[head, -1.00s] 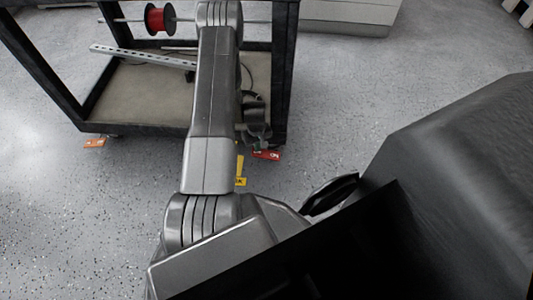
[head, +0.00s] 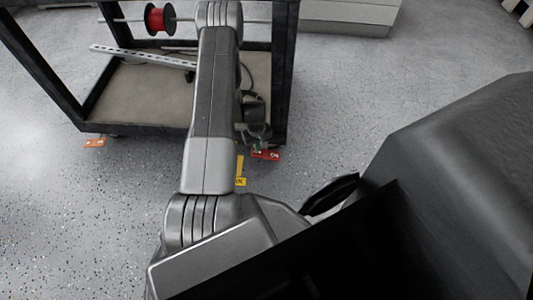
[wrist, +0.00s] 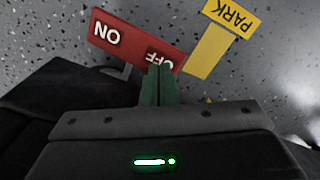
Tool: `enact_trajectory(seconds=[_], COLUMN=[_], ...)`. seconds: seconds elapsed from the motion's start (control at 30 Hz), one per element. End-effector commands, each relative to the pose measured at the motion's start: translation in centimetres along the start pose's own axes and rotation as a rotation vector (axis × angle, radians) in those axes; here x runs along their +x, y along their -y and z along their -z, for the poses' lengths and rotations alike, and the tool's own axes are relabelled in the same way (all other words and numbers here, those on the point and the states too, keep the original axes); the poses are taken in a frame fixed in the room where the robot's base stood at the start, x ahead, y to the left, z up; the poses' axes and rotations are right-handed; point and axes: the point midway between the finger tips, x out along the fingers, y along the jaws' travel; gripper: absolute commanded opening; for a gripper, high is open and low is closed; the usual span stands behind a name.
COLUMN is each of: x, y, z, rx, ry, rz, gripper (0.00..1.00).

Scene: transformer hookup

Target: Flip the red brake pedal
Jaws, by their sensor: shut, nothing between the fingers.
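The red brake pedal (wrist: 120,36) shows in the wrist view at upper left, a flat red plate with white ON and OFF lettering. It also shows in the head view (head: 265,155) beside the cart's front right leg, low near the floor. My gripper (wrist: 158,72) is shut and empty in the wrist view, its green fingertips overlapping the OFF end of the pedal. I cannot tell whether they touch it. In the head view my gripper (head: 256,146) is small and partly hidden near the pedal.
The black cart (head: 150,128) carries a red spool (head: 155,19) on a rod and a perforated metal strip (head: 135,55). Speckled floor is open around.

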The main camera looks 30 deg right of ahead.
Motion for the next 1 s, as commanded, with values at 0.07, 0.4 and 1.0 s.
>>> enact_trajectory(seconds=[0.07, 0.4, 1.0], x=[0.0, 0.5, 1.0], y=[0.0, 0.0, 0.0], z=[0.0, 0.0, 0.0], rx=[0.0, 0.0, 0.0], ry=[0.0, 0.0, 0.0], rz=[0.0, 0.0, 0.0], gripper=[0.0, 0.0, 0.0])
